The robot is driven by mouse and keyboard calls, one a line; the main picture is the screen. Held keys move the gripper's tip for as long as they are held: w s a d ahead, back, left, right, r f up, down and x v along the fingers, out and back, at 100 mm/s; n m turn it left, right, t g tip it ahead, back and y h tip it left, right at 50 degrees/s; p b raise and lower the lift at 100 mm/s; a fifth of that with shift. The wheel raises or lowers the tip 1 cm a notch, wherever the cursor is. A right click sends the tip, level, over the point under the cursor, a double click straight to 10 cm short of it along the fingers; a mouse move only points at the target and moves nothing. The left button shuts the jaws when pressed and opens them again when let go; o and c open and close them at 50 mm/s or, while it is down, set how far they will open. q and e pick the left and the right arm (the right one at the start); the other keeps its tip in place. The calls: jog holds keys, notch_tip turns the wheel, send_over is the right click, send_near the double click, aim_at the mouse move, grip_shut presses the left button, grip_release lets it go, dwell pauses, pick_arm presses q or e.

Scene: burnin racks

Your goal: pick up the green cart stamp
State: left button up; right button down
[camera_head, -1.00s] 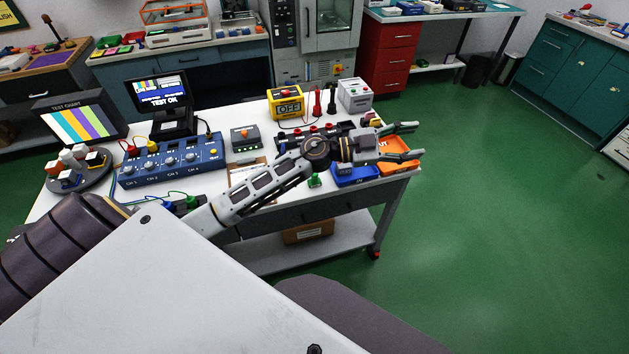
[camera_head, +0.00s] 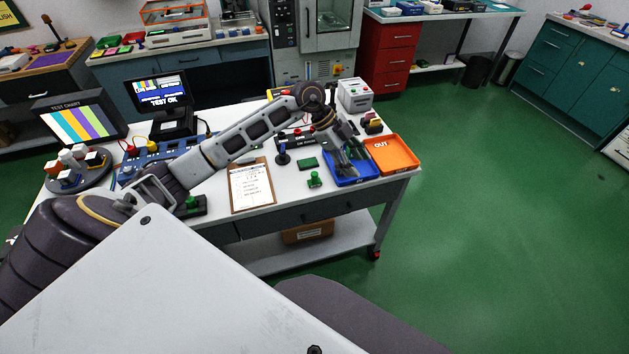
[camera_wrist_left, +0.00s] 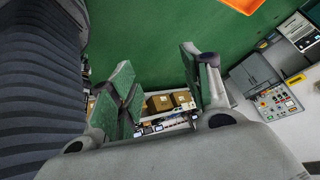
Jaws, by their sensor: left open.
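The green cart stamp (camera_head: 315,180) stands upright near the front edge of the white cart top (camera_head: 290,186), between the clipboard and the blue tray. My left gripper (camera_head: 355,173) points down over the blue tray, to the right of the stamp and apart from it. Its two fingers (camera_wrist_left: 158,62) are spread in the left wrist view, with nothing held between them. The stamp cannot be made out in the left wrist view. My right gripper is not in view.
A blue tray (camera_head: 367,179) and an orange OUT tray (camera_head: 411,163) sit at the cart's right end. A dark blue stamp (camera_head: 283,157), a green pad (camera_head: 307,163) and a clipboard (camera_head: 264,201) lie near the green stamp. My left forearm crosses above the cart.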

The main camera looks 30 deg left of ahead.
pick_arm(q)
jog(key=s+a+r+n+g+y, duration=0.1)
jog(key=a+n+y, duration=0.2)
jog(key=a, duration=1.1)
jog(key=y, duration=0.2)
jog(key=shift+a+n+y, duration=0.15)
jog(key=shift+n+y, duration=0.25)
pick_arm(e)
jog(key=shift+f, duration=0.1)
pick_arm(q)
jog(key=shift+f, duration=0.1)
send_over(314, 173)
jog(key=f, duration=0.7)
jog(key=shift+a+f, duration=0.15)
jog(key=shift+a, duration=0.1)
jog(key=shift+f, duration=0.5)
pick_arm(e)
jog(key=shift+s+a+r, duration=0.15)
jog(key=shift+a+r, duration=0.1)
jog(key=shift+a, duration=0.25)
pick_arm(q)
jog(key=shift+f, duration=0.1)
